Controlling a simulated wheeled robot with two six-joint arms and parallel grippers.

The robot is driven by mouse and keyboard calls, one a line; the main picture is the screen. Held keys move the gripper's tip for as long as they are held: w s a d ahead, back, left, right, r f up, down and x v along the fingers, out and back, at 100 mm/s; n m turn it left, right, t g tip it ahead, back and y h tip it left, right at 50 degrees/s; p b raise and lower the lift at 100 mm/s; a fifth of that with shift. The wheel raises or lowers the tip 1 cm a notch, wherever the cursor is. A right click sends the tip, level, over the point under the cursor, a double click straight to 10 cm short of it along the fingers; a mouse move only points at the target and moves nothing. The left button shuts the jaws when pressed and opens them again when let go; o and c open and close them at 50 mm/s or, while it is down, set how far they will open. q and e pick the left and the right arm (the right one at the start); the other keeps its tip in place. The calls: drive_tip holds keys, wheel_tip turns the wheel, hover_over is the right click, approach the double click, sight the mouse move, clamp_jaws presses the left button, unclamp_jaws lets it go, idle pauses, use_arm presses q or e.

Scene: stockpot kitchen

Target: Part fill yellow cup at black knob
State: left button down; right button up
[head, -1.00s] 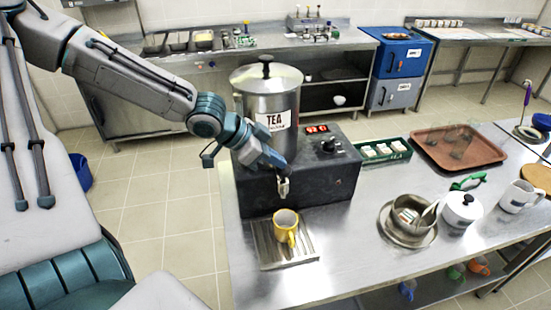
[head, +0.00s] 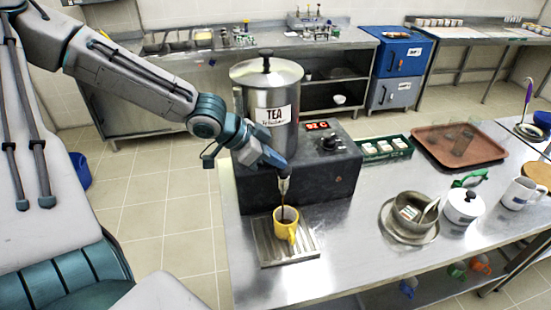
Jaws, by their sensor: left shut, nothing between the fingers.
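The yellow cup (head: 285,229) stands upright on a ribbed metal drip tray (head: 268,257), under the tap of the tea urn (head: 267,95). A thin dark stream (head: 282,200) falls from the tap spout (head: 284,185) into the cup, and dark liquid shows inside. My left gripper (head: 284,171) is shut at the top of the tap, just above the spout. It hides the tap's handle, so I cannot tell exactly how it touches it. My right gripper is not in view.
The counter's front middle is clear.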

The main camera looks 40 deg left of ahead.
use_arm(q)
drive_tip(key=shift+s+f, duration=0.2)
drive_tip(key=shift+f, duration=0.05)
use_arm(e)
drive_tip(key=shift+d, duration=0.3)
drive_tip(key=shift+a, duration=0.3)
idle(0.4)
